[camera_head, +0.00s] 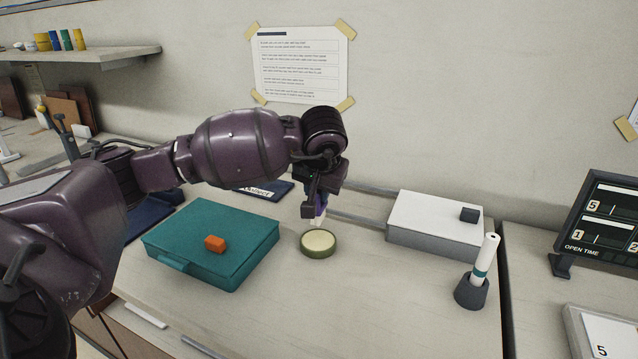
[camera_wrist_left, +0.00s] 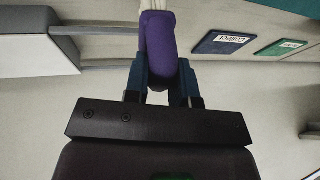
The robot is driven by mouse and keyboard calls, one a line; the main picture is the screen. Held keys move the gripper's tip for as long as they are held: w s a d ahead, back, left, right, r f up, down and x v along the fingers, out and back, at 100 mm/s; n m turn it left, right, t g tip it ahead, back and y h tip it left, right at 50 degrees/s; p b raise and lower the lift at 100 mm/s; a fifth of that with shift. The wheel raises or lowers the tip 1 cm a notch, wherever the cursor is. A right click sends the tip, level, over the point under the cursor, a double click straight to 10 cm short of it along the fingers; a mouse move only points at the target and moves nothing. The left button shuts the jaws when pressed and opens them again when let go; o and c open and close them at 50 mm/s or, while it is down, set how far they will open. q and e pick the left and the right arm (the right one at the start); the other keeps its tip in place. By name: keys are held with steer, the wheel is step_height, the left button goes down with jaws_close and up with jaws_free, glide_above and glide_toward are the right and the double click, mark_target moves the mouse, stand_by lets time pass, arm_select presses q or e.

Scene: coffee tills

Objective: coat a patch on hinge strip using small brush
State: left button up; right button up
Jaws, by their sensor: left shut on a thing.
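My left gripper (camera_head: 316,203) is shut on the purple handle of a small brush (camera_wrist_left: 160,42). In the head view the brush's pale bristles (camera_head: 317,222) point down just at the far side of a round, shallow olive tin (camera_head: 319,253) with cream contents; I cannot tell whether they touch it. In the wrist view the pale bristle end is cut off at the top edge. Thin grey strips (camera_head: 366,191) lie behind on the counter, between the gripper and the white-topped box; I cannot tell for sure which is the hinge strip. My right gripper is not in view.
A teal case (camera_head: 250,233) with an orange block (camera_head: 214,243) lies left of the tin. A white-topped grey box (camera_head: 425,217) stands to the right. A white marker-like stick (camera_head: 487,258) stands in a dark holder (camera_head: 471,293). The counter in front of the tin is clear.

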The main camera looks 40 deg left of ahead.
mark_target(319, 204)
arm_select(q)
step_height(319, 204, down, 3)
steer(key=shift+b, duration=0.35)
steer(key=shift+f, duration=0.95)
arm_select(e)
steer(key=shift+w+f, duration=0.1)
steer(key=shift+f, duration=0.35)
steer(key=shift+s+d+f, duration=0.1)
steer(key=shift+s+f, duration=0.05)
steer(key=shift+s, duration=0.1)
arm_select(q)
steer(key=shift+f+b, duration=0.5)
steer(key=shift+f, duration=0.05)
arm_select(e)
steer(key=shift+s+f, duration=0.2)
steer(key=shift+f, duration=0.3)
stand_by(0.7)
arm_select(q)
steer(key=shift+r+p, duration=0.95)
steer(key=shift+r, duration=2.65)
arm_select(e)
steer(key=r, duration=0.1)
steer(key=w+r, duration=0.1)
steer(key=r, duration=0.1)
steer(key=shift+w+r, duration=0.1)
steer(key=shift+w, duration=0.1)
